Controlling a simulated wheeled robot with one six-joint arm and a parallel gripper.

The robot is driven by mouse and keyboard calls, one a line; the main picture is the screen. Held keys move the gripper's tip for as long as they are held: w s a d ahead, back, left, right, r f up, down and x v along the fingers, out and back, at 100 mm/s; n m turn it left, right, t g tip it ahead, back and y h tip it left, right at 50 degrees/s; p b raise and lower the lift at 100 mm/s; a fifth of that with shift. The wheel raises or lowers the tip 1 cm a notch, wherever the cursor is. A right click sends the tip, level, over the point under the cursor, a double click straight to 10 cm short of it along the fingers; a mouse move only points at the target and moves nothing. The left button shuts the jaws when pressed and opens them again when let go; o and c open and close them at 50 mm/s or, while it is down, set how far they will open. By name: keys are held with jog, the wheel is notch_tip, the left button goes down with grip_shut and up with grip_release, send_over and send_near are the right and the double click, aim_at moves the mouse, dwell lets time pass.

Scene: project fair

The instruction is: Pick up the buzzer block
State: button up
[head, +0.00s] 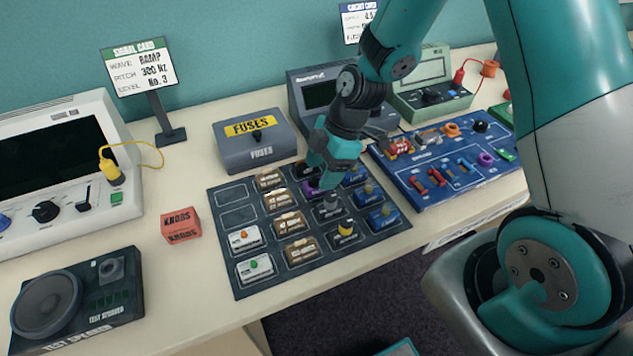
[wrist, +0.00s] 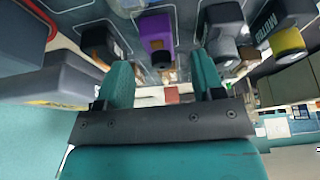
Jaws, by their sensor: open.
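My gripper (head: 322,180) is open above the back part of a dark tray (head: 222,218) of small blocks. In the wrist view my gripper (wrist: 160,72) has its two fingers apart with nothing held between them. A purple block (wrist: 157,32) shows beyond the gap between the fingertips; it is partly hidden by my gripper in the head view (head: 312,186). A grey block (wrist: 222,34) is to its right and a dark block (wrist: 100,42) with an orange part to its left. I cannot read which block is labelled buzzer.
Tan, white and blue blocks fill other tray cells; two back-left cells are empty. A fuses box (head: 254,146) stands behind the tray and a red knobs box (head: 180,226) to its left. A blue board (head: 437,196) with parts lies to the right. A test speaker (head: 78,300) is front left.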

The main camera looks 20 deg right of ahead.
aim_at(318, 179)
jog(key=shift+x, duration=1.55)
jog(key=shift+d, duration=0.1)
jog(key=c, duration=1)
